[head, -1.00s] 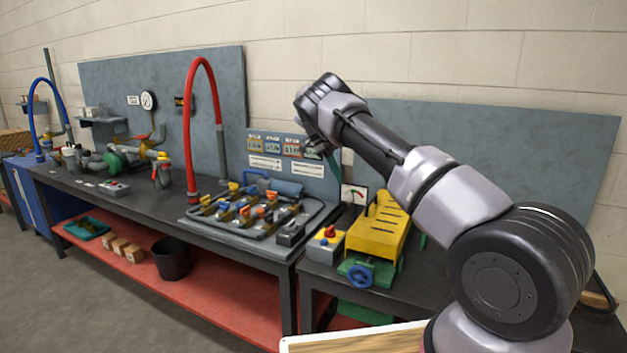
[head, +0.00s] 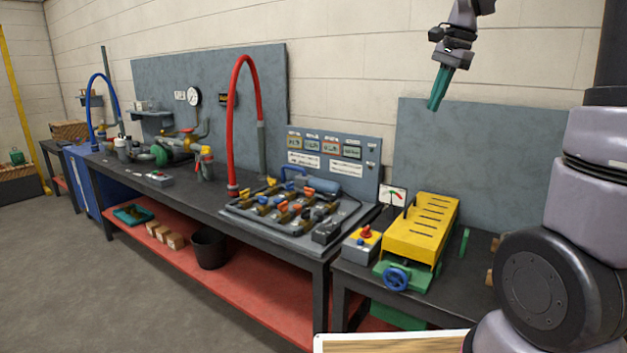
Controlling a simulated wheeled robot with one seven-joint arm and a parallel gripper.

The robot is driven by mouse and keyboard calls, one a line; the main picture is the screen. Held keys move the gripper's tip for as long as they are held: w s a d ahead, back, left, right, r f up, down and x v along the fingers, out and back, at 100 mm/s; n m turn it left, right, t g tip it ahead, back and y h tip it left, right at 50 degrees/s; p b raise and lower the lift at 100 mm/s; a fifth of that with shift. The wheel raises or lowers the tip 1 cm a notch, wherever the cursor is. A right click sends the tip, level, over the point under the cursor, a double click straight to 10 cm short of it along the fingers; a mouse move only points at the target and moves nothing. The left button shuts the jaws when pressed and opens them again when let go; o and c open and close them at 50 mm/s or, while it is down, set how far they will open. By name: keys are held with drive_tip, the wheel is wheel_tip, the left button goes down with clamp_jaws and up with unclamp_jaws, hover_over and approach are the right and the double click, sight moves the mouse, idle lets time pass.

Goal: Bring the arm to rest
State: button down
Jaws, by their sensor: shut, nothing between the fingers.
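My gripper (head: 438,88) is high at the upper right of the head view, in front of the wall and above the grey back panel. Its green fingers point down and are together, with nothing between them. My arm (head: 545,275) rises along the right edge of the view, and part of it runs out of the top of the picture. The gripper is clear of the benches and touches nothing.
A yellow slotted machine (head: 420,228) with a blue handwheel stands on the right bench. A red hose (head: 232,110) arches above the long bench. A black bin (head: 209,250) stands on the red lower shelf.

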drive_tip(key=s+a+n+t, duration=0.2)
drive_tip(key=s+n, duration=0.2)
drive_tip(key=s, duration=0.6)
drive_tip(key=s+a+f+n+t, duration=0.1)
drive_tip(key=s+n, duration=0.3)
drive_tip(key=s, duration=0.7)
drive_tip(key=shift+a+n+t, duration=0.4)
drive_tip(key=shift+a+t, duration=0.15)
drive_tip(key=shift+t, duration=0.35)
drive_tip(key=shift+w+f, duration=0.1)
drive_tip(key=shift+w, duration=0.05)
